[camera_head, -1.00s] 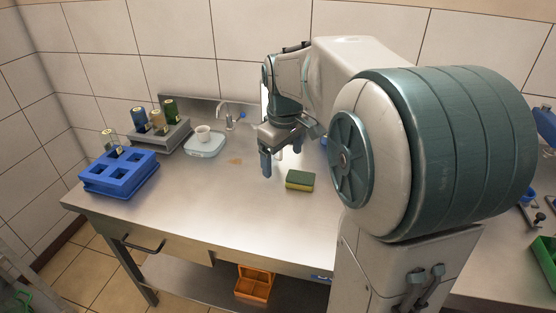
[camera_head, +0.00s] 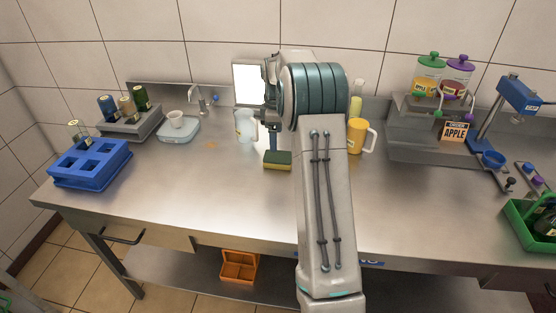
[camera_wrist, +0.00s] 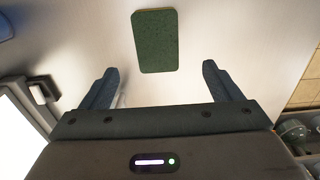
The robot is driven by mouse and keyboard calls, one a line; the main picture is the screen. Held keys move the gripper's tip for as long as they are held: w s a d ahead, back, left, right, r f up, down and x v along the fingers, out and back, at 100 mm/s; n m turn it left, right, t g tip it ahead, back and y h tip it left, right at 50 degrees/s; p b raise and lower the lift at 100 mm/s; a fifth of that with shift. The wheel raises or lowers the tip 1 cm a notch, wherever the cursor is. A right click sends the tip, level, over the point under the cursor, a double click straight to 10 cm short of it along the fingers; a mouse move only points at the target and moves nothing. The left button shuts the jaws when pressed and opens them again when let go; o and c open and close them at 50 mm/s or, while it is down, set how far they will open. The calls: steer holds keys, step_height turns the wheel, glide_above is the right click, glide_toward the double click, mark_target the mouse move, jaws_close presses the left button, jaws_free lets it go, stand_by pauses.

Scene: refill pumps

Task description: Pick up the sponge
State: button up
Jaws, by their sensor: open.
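The sponge (camera_head: 278,161) lies flat on the steel table, green on top with a yellow lower layer. In the wrist view its green top (camera_wrist: 155,41) shows just beyond the gap between my fingers. My gripper (camera_wrist: 160,72) is open and empty, with one finger to each side of the sponge's line and the sponge apart from both. In the head view one blue finger (camera_head: 272,142) points down behind the sponge; my arm hides the rest of the gripper.
A white jug (camera_head: 246,126) stands left of my gripper, and a yellow mug (camera_head: 361,137) stands right of my arm. The table front left of my arm is clear.

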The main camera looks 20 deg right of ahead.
glide_above(278, 156)
steer(key=f, duration=0.4)
steer(key=shift+a, duration=0.35)
steer(key=shift+d+f+p, duration=0.2)
steer(key=shift+f+p, duration=0.25)
steer(key=shift+f, duration=0.85)
steer(key=shift+d+f+p, duration=0.15)
steer(key=shift+f+p, duration=0.25)
steer(key=shift+f, duration=0.9)
steer(key=shift+c, duration=0.4)
steer(key=c, duration=1.1)
steer(key=shift+o, duration=0.2)
steer(key=shift+r, duration=0.6)
step_height(278, 156, up, 3)
steer(key=shift+b, duration=0.65)
steer(key=s+d+r+b, duration=0.2)
steer(key=s+d+r, duration=0.4)
steer(key=s, duration=0.3)
steer(key=shift+s+d+r, duration=0.2)
steer(key=shift+d+r, duration=0.2)
steer(key=shift+d, duration=0.05)
